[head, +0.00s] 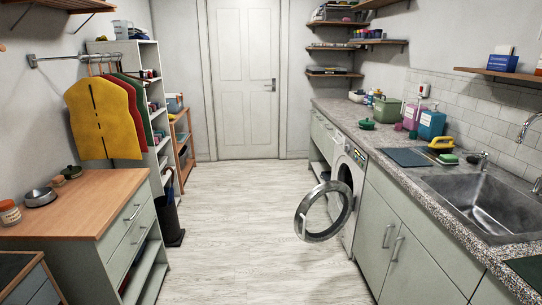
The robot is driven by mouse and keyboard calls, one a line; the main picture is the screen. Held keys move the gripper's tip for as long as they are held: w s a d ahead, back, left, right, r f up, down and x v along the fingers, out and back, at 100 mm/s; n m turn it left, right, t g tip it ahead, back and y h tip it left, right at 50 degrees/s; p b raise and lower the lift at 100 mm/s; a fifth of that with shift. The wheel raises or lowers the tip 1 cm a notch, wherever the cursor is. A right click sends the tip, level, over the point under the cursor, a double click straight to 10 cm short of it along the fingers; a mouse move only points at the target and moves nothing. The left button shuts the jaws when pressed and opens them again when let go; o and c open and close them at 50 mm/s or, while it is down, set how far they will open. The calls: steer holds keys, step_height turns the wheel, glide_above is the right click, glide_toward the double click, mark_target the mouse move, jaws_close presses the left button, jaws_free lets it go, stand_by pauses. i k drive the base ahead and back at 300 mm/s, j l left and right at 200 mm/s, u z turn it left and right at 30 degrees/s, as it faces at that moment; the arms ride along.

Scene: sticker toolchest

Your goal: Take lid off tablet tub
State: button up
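I cannot tell for sure which container is the tablet tub. A green tub (386,112) stands on the right counter, and its top is too small to read clearly. A low dark green round piece with a knob, like a lid (367,124), is on the counter just in front of the tub and apart from it. A small dark green lidded pot (71,172) stands farther back there. My gripper is not in view.
The right counter (400,180) also holds a pink bottle (411,114), a blue bottle (431,123) and a yellow brush (441,143) near the sink (485,200). The washing machine door (324,211) hangs open into the aisle. The floor (235,215) is mostly clear.

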mark_target(366, 122)
steer(key=i+u, duration=0.15)
steer(key=i, duration=3.55)
steer(key=i+z, duration=0.15)
steer(key=i, duration=0.3)
steer(key=i+j+z, duration=0.15)
steer(key=i, duration=0.25)
steer(key=i+j+z, duration=0.1)
steer(key=i, duration=0.3)
steer(key=i+j+z, duration=0.15)
steer(key=i, duration=0.25)
steer(key=j, duration=0.1)
